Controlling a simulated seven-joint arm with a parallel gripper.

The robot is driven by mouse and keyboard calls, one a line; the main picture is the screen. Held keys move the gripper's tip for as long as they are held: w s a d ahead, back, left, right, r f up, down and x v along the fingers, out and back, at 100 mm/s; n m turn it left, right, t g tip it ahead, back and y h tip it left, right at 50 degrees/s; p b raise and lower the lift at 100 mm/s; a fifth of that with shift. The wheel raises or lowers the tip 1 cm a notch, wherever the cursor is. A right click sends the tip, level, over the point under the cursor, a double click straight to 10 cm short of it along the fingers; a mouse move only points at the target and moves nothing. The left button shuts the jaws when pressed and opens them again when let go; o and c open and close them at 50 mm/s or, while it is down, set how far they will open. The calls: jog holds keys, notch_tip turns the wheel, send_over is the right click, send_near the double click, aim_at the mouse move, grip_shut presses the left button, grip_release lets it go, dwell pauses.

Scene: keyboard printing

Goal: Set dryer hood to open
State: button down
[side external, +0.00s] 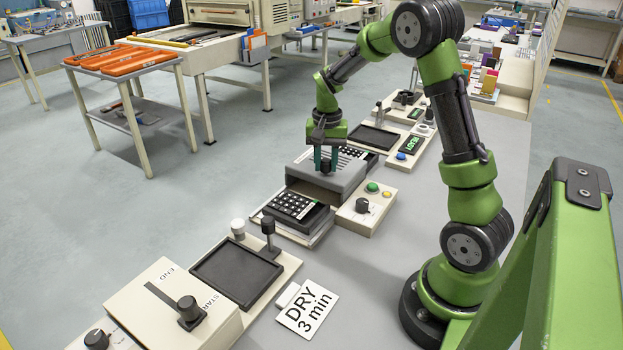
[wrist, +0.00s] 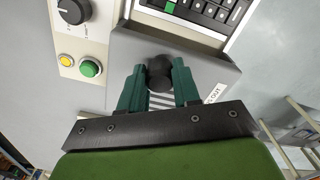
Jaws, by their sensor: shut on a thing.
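The dryer hood (side external: 345,180) is a grey box with a slotted top, standing on the bench behind a black keyboard (side external: 297,207). A dark opening shows on its side facing the keyboard. My gripper (side external: 326,163) points down at the hood's top. In the wrist view, my gripper (wrist: 160,85) has its two teal fingers closed around a dark round knob (wrist: 159,70) on the grey hood (wrist: 125,50). The keyboard (wrist: 205,10) lies uncovered beyond the hood edge. I cannot tell how far the hood has been moved.
A control box (side external: 352,218) with a dark dial, a green button (side external: 372,187) and a yellow button sits beside the hood. A "DRY 3 min" card (side external: 308,308) stands nearer. A black tray (side external: 237,272) and a START/END unit (side external: 165,305) are at the front; more stations stand behind.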

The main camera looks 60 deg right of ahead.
jog(key=shift+d, duration=0.55)
jog(key=c, duration=0.8)
grip_release()
jog(key=shift+a+r, duration=0.1)
jog(key=shift+r, duration=0.25)
notch_tip(320, 180, up, 16)
jog(key=shift+r, duration=0.15)
